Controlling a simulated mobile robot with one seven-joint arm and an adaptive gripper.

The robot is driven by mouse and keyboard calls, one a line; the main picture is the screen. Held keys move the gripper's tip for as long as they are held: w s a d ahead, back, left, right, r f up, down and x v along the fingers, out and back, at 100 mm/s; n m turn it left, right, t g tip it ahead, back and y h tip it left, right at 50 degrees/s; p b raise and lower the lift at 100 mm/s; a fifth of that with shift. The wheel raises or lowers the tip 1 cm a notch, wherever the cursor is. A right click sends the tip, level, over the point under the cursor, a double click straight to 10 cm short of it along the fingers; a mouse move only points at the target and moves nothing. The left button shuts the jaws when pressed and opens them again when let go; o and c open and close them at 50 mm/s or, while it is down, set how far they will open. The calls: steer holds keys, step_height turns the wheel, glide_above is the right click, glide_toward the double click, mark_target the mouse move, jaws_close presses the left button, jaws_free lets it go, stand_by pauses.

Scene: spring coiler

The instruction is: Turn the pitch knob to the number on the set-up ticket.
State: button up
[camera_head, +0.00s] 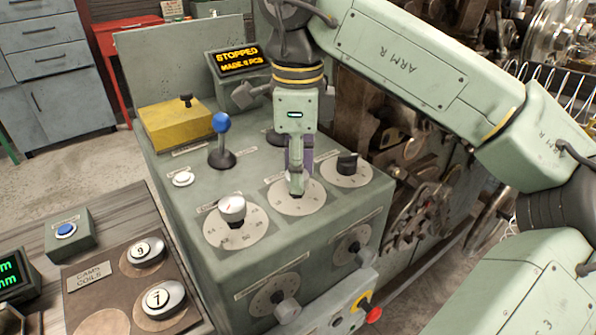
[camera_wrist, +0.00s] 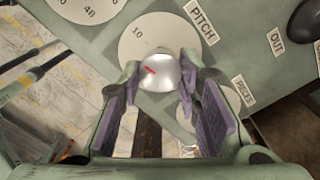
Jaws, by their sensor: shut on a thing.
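The pitch knob (camera_wrist: 160,74) is a silver knob with a short red mark, on a pale round dial beside a PITCH label (camera_wrist: 203,20). The mark lies on the upper-left part of the knob's top, in the wrist view. A 10 shows on the dial's upper left; other numbers on it are hidden or unreadable. My gripper (camera_wrist: 163,68) is shut on the knob, one purple-padded finger on each side. In the head view my gripper (camera_head: 297,180) points down over the middle dial (camera_head: 298,207) and mostly hides the knob. I see no readable set-up ticket.
A white knob (camera_head: 232,209) stands left of my gripper and a black knob (camera_head: 347,163) right of it. A blue-topped lever (camera_head: 221,124) and yellow box (camera_head: 177,124) stand behind. The display (camera_head: 238,61) reads STOPPED. A red-tipped switch (camera_head: 372,314) is on the front.

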steer(key=shift+m+b, duration=0.3)
steer(key=shift+m, duration=1.3)
steer(key=o, duration=1.1)
steer(key=shift+o, duration=0.2)
step_height(320, 180, up, 8)
steer(key=shift+f, duration=0.2)
